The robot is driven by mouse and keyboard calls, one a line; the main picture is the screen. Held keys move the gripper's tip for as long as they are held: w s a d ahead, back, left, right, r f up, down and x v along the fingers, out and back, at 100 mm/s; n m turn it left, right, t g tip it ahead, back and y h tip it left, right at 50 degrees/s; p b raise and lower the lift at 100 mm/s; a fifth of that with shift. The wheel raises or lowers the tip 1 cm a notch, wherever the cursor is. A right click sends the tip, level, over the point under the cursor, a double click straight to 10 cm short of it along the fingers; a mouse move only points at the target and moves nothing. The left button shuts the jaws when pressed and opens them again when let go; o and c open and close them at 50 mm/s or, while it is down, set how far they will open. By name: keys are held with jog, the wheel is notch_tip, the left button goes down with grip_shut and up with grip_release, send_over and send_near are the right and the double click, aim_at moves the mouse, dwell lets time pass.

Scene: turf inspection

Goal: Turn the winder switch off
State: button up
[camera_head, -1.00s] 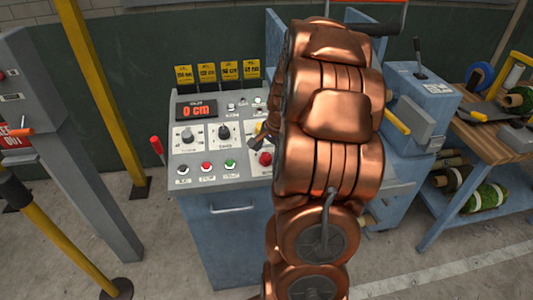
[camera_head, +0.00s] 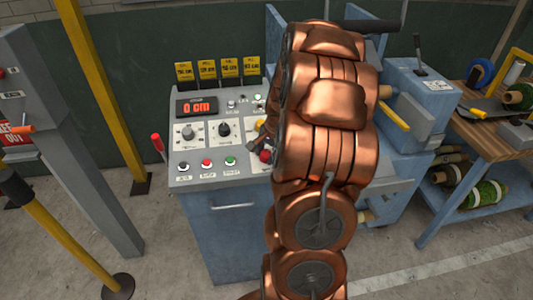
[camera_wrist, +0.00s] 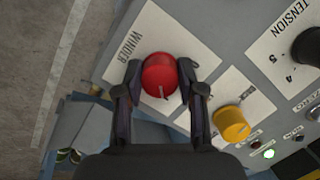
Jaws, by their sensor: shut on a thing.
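The winder switch (camera_wrist: 160,75) is a red round knob beside a white label reading WINDER. In the wrist view a pale line shows on its lower edge. My gripper (camera_wrist: 160,70) has one finger on each side of the knob and is shut on it. In the head view the red knob (camera_head: 265,155) shows at the right of the control panel (camera_head: 190,160), partly hidden by my gripper and my copper-coloured arm.
A yellow knob (camera_wrist: 232,124) sits beside the winder switch. A green lamp (camera_wrist: 269,154) is lit. The display (camera_head: 197,107) reads 0 cm. Red, white and green buttons line the panel's front. A blue machine (camera_head: 415,100) stands on the right.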

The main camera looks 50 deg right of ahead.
jog(key=c, duration=0.3)
jog(key=shift+f+n+b, duration=0.15)
jog(key=shift+n+b, duration=0.15)
jog(key=shift+b, duration=0.3)
jog(key=shift+f+n+b, duration=0.15)
jog(key=shift+n+b, duration=0.35)
jog(key=shift+b, duration=0.35)
jog(key=n+b, duration=0.2)
jog(key=b, duration=0.1)
jog(key=shift+w+g, duration=0.1)
jog(key=shift+g, duration=0.3)
jog(key=n+b, duration=0.4)
jog(key=b, duration=0.1)
jog(key=shift+n+g+h, duration=0.4)
jog(key=n+b, duration=0.3)
jog(key=n, duration=0.1)
jog(key=shift+g+h, duration=0.3)
jog(key=shift+h, duration=0.1)
jog(key=shift+r+n+h+b, duration=0.15)
jog(key=shift+n+h+b, duration=0.1)
jog(key=shift+n, duration=0.95)
jog(key=shift+r+n+h+b, duration=0.1)
jog(key=shift+n+h+b, duration=0.15)
jog(key=shift+n, duration=0.95)
